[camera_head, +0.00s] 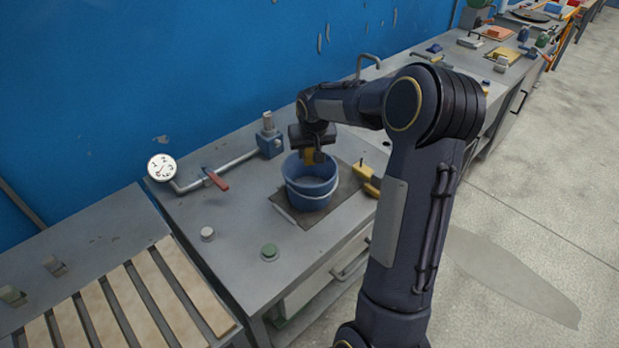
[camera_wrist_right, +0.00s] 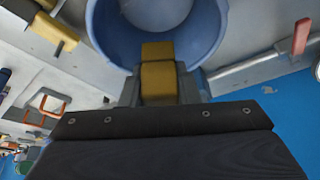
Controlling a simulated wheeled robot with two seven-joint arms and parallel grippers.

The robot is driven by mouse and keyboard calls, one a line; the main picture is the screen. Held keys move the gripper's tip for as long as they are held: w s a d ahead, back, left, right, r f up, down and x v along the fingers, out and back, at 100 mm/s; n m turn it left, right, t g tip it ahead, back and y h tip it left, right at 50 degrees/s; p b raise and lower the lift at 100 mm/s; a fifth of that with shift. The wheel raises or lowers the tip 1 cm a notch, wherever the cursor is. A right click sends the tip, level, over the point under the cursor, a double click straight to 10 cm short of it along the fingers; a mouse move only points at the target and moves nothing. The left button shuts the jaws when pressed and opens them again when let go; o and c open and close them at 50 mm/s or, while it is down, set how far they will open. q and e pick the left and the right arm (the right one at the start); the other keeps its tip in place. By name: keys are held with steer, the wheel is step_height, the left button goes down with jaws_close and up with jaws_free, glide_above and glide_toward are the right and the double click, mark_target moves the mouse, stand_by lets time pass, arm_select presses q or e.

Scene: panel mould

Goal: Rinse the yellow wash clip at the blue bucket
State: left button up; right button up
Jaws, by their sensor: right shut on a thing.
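The blue bucket (camera_head: 311,190) stands on a dark mat on the grey bench. My right gripper (camera_head: 312,155) is over the far rim of the bucket, pointing down. It is shut on the yellow wash clip (camera_head: 308,155), which is at the bucket's mouth. In the right wrist view the clip (camera_wrist_right: 158,75) sits between the fingers, with the bucket (camera_wrist_right: 215,30) around and beyond its end. I cannot tell whether the clip touches the pale surface inside the bucket. My left gripper is not in view.
Another yellow clip-like piece (camera_head: 366,180) lies right of the bucket. A pipe with a red lever (camera_head: 216,179), a round gauge (camera_head: 161,167) and a blue-grey valve block (camera_head: 269,140) stand behind left. A green button (camera_head: 269,252) and a pale knob (camera_head: 207,234) sit in front. Bare bench lies between.

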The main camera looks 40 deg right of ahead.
steer(key=shift+r, duration=0.1)
steer(key=shift+r+p, duration=1.35)
steer(key=shift+r, duration=0.65)
steer(key=shift+f, duration=0.1)
